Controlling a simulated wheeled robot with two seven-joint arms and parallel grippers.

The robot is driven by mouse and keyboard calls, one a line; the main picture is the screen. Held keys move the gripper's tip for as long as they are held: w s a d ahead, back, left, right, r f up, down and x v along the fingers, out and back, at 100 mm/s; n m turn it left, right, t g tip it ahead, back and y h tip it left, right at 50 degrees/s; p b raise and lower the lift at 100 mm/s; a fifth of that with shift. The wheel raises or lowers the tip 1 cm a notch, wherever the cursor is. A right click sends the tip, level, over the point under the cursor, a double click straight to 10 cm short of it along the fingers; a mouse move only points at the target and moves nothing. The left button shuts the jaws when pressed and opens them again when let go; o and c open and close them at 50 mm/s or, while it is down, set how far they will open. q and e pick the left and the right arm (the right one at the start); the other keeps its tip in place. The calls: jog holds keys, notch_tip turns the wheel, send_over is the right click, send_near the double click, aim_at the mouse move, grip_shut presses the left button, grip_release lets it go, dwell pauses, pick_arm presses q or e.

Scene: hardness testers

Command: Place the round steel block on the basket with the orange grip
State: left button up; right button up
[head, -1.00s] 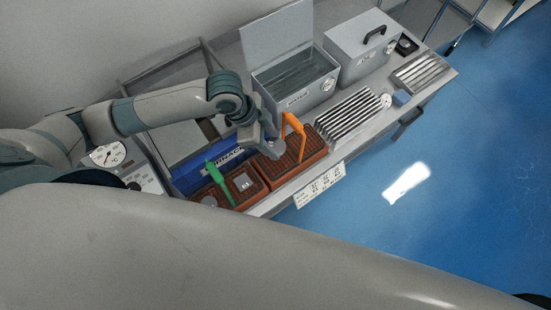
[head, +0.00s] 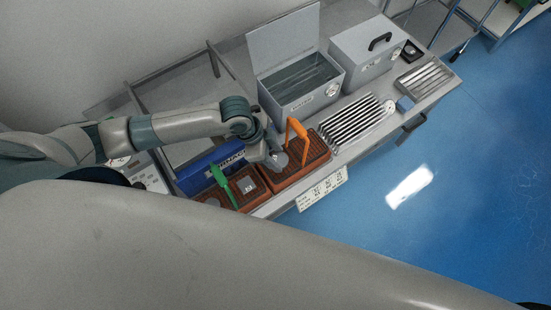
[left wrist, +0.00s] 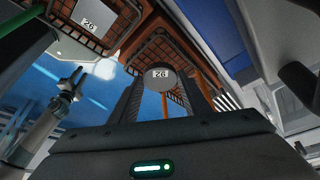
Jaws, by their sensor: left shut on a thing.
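My left gripper (head: 272,158) is shut on the round steel block (left wrist: 161,78), a grey disc marked 26 between the two dark fingers in the left wrist view. In the head view the gripper is over the left part of the brown basket with the orange grip (head: 313,160), beside its upright orange handle (head: 297,140). I cannot tell whether the block touches the basket floor. What looks like my right gripper (left wrist: 72,82) shows at the left of the left wrist view; its jaw state is unclear.
A basket with a green grip (head: 222,183) stands just left, with a square steel block (head: 249,186) in it. A blue case (head: 200,172) lies behind. An open grey bath (head: 302,97), a closed grey box (head: 368,65) and a striped rack (head: 352,122) stand to the right.

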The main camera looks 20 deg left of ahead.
aim_at(276, 159)
pick_arm(q)
notch_tip(276, 159, down, 3)
jog(key=shift+r+p, duration=0.1)
jog(key=shift+p, duration=0.2)
jog(key=shift+f, duration=0.3)
jog(key=o, duration=1)
